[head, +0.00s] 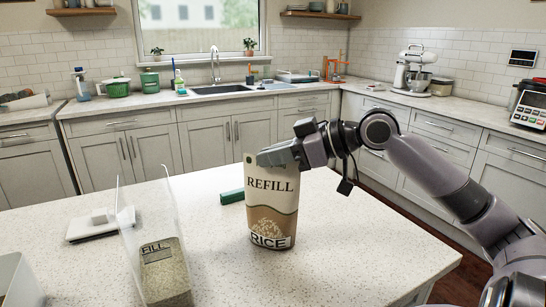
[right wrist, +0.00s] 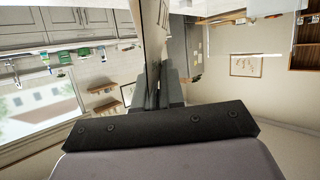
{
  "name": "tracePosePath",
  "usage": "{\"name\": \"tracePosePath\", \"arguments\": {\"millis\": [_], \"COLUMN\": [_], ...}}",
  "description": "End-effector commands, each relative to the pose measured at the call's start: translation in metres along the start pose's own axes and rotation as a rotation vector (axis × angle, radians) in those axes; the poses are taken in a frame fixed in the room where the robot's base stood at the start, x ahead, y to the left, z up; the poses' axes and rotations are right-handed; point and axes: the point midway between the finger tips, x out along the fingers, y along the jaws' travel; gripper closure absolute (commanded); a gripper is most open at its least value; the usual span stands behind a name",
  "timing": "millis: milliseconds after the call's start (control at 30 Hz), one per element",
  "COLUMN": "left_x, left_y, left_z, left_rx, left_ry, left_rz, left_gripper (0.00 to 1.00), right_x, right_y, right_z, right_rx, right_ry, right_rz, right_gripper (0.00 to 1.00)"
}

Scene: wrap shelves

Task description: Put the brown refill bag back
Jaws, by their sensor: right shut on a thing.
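The brown refill bag (head: 272,212), labelled REFILL and RICE, stands upright on the speckled island counter in the head view. My right gripper (head: 277,154) is shut on the bag near its top edge, coming in from the right. In the right wrist view the bag (right wrist: 154,38) shows edge-on between the fingers (right wrist: 158,88). The bag's base appears to touch or sit very close to the counter; I cannot tell which. My left gripper is not in view.
A clear container (head: 160,262) with grain and a FILL label stands left of the bag. A white scale (head: 98,226) lies farther left, and a white bin (head: 18,285) is at the near left corner. A green object (head: 232,196) lies behind the bag. The counter (head: 370,250) right of it is clear.

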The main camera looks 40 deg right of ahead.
Motion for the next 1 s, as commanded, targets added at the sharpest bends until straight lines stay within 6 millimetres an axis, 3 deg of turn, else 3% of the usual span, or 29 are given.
{"name": "tracePosePath", "arguments": {"millis": [333,400,433,800,1000], "left_x": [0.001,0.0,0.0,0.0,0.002], "left_y": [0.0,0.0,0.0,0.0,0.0], "left_z": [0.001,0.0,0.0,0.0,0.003], "left_rx": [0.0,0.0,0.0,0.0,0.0], "left_ry": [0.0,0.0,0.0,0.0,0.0], "left_rz": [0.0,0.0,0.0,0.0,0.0], "left_gripper": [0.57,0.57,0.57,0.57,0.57], "right_x": [0.001,0.001,0.001,-0.001,-0.018], "right_y": [0.0,0.0,0.0,0.0,0.0], "right_z": [0.003,0.002,0.002,-0.001,0.0], "right_rx": [0.0,-0.001,-0.001,-0.001,0.001], "right_ry": [0.002,0.001,0.001,0.002,0.005], "right_rz": [0.0,0.001,0.0,0.0,0.0], "right_gripper": [1.0,0.69,0.66,0.66,0.66]}}
